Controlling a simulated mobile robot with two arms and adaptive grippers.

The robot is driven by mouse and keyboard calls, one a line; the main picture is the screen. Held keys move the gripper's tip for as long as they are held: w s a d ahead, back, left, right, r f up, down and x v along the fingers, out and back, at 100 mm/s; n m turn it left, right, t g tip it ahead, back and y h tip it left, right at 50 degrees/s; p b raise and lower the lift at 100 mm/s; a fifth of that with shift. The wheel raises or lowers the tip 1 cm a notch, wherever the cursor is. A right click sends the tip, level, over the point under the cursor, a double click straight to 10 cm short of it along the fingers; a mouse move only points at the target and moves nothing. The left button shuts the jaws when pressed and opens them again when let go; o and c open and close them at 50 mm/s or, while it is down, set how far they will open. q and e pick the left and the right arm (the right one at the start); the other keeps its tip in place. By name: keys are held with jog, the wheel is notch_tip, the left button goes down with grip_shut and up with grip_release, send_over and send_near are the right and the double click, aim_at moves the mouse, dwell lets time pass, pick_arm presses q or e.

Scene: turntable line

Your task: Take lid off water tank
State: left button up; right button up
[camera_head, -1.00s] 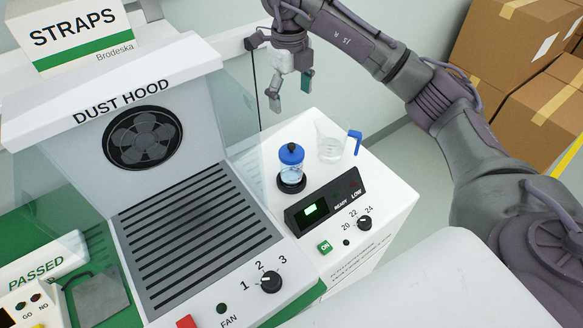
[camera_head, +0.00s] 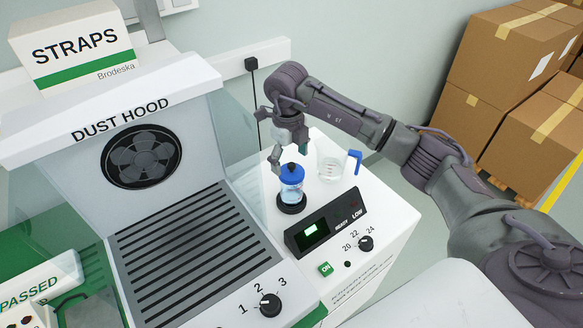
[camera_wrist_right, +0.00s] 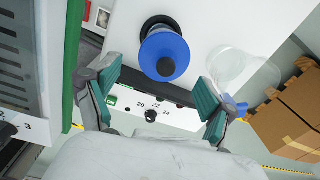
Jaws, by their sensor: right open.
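The water tank (camera_head: 291,190) is a small clear cylinder on a black round base on the white machine. Its blue lid (camera_head: 292,171) with a dark knob is on top. In the right wrist view the lid (camera_wrist_right: 165,55) shows from above, its knob at the lower side. My right gripper (camera_head: 289,156) is open and empty, just above and behind the lid, partly overlapping it in the head view. In the wrist view the lid lies beyond the fingertips, between their lines; contact does not show. My left gripper is out of view.
A clear jug (camera_head: 330,169) with a blue handle stands close right of the tank. In front are a control panel (camera_head: 325,222) marked READY and LOW and a dial (camera_head: 366,243). The dust hood (camera_head: 113,112) stands left. Cardboard boxes (camera_head: 520,60) stand behind right.

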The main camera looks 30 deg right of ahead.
aim_at(290, 167)
notch_tip(290, 167, down, 3)
jog(key=shift+w+f, duration=0.1)
jog(key=shift+c, duration=0.3)
jog(key=c, duration=1.1)
grip_shut()
